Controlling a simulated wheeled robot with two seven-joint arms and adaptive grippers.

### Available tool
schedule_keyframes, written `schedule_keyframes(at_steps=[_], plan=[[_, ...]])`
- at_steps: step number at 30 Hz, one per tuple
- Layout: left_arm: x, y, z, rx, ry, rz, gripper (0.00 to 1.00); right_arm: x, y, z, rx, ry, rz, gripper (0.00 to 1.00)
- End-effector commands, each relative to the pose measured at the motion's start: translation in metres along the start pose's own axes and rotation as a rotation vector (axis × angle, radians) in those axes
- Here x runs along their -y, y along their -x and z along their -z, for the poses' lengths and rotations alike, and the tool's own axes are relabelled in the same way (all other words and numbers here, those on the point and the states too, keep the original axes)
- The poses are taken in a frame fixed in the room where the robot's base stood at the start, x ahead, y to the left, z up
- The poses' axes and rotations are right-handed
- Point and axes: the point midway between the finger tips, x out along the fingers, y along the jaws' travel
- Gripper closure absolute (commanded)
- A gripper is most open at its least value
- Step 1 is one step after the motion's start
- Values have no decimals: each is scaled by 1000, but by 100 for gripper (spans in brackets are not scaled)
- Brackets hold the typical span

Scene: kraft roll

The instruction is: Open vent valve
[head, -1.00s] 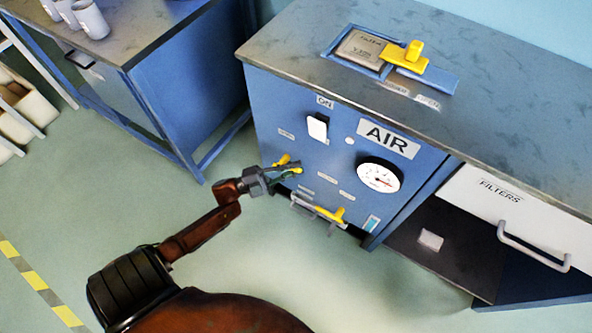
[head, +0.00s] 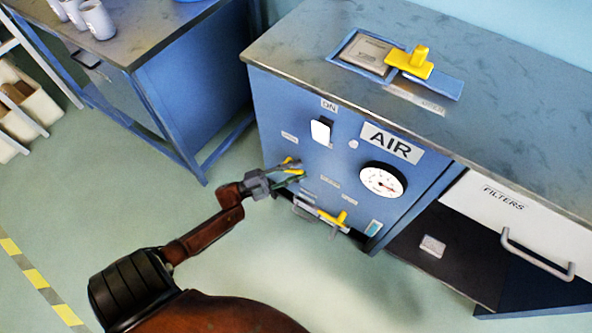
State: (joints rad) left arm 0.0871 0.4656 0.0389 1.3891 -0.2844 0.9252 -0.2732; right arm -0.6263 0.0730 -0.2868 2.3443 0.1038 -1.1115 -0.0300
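The blue air cabinet (head: 262,112) carries an AIR label and a round white gauge (head: 382,181) on its front. A small yellow valve handle (head: 291,162) sits at the left of the panel, partly hidden by my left gripper. My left gripper (head: 293,174) is at this handle, its fingers pointing at the panel. Whether the fingers are closed on the handle I cannot tell. A second yellow handle (head: 335,217) is lower down, beside a grey pipe. The small labels are too blurred to read, so which handle is the vent valve is unclear. My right gripper is out of view.
A white switch (head: 320,131) is above the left gripper. A yellow clip-like part (head: 411,62) lies on the cabinet top. A white FILTERS drawer (head: 505,205) with a grey handle is at the right. A workbench (head: 130,45) with mugs is at upper left. Floor in front is clear.

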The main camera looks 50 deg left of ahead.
Motion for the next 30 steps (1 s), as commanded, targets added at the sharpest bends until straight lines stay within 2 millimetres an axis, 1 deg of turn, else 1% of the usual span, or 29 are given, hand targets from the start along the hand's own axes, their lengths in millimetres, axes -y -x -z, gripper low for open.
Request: schedule_keyframes(at_steps=[7, 11, 14, 21, 24, 27, 30], plan=[[0, 0, 0, -1, -1, 0, 70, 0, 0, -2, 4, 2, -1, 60], [0, 6, 0, 1, -1, -1, 70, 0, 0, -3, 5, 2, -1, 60], [0, 20, 0, 2, -1, -2, 70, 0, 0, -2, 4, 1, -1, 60], [0, 71, -1, 3, 0, -2, 70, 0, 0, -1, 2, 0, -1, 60], [0, 89, -1, 2, 0, -2, 70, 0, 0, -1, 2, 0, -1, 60], [0, 104, -1, 2, 1, -1, 70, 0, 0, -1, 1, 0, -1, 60], [0, 114, 0, 0, 0, 0, 70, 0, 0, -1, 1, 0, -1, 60]])
